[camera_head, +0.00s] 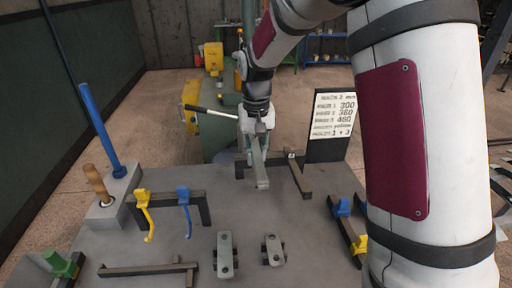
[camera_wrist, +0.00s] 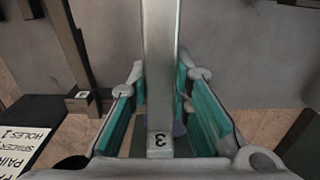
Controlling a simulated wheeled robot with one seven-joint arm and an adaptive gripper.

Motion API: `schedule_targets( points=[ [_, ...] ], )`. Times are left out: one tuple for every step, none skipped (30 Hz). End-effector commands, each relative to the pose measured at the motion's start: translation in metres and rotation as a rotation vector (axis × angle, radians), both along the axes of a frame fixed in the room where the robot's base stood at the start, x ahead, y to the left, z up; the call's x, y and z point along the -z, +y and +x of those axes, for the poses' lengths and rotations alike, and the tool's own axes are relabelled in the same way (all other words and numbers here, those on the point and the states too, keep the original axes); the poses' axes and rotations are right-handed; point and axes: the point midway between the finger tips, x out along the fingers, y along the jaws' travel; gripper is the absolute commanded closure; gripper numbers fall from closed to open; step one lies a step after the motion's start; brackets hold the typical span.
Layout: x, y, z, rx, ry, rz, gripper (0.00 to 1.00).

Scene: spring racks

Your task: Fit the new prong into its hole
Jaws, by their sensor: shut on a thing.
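My gripper (camera_head: 256,130) is above the far part of the grey table, shut on a long grey metal prong (camera_head: 261,170). The prong points down and toward the front of the table. In the wrist view, the prong (camera_wrist: 160,60) runs between the teal finger pads and has a "3" at its near end. A dark rail (camera_head: 243,166) stands at the back of the table, partly behind the gripper and prong. A bar (camera_head: 300,178) reaches forward from it, by a small pale square mark (camera_wrist: 82,95). I cannot make out an empty hole.
A sign (camera_head: 333,115) stands at the back right. A stand with yellow (camera_head: 143,196) and blue (camera_head: 183,195) hooks is left; another blue-and-yellow piece (camera_head: 343,207) is right. Two grey plates (camera_head: 225,256) lie in front. A block with a blue rod (camera_head: 100,130) stands far left.

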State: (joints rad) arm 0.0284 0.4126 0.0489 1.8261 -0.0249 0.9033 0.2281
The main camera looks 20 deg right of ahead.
Motion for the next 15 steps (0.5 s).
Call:
schedule_targets(
  points=[
    [-0.002, 0.001, -0.004, 0.0, -0.001, 0.0, 1.0],
    [-0.002, 0.001, -0.006, 0.0, -0.001, 0.0, 1.0],
    [-0.002, 0.002, -0.009, -0.001, 0.0, 0.0, 1.0],
    [-0.002, 0.002, -0.01, -0.001, -0.001, 0.0, 1.0],
    [-0.002, 0.003, -0.012, -0.001, -0.002, 0.0, 1.0],
    [-0.002, 0.003, -0.015, -0.001, -0.002, 0.0, 1.0],
    [-0.002, 0.003, -0.017, -0.001, -0.001, 0.0, 1.0],
    [-0.002, 0.004, -0.019, -0.001, -0.001, 0.0, 1.0],
    [-0.002, 0.004, -0.022, -0.001, -0.001, 0.0, 1.0],
    [-0.003, 0.005, -0.024, -0.001, -0.002, 0.0, 1.0],
    [-0.003, 0.005, -0.026, -0.001, -0.002, 0.0, 1.0],
    [-0.002, 0.006, -0.028, -0.001, -0.002, 0.0, 1.0],
    [-0.002, 0.006, -0.03, -0.001, -0.002, 0.0, 1.0],
    [-0.002, 0.006, -0.032, -0.001, -0.002, 0.0, 1.0],
    [-0.002, 0.007, -0.035, 0.0, -0.001, 0.0, 1.0]
  ],
)
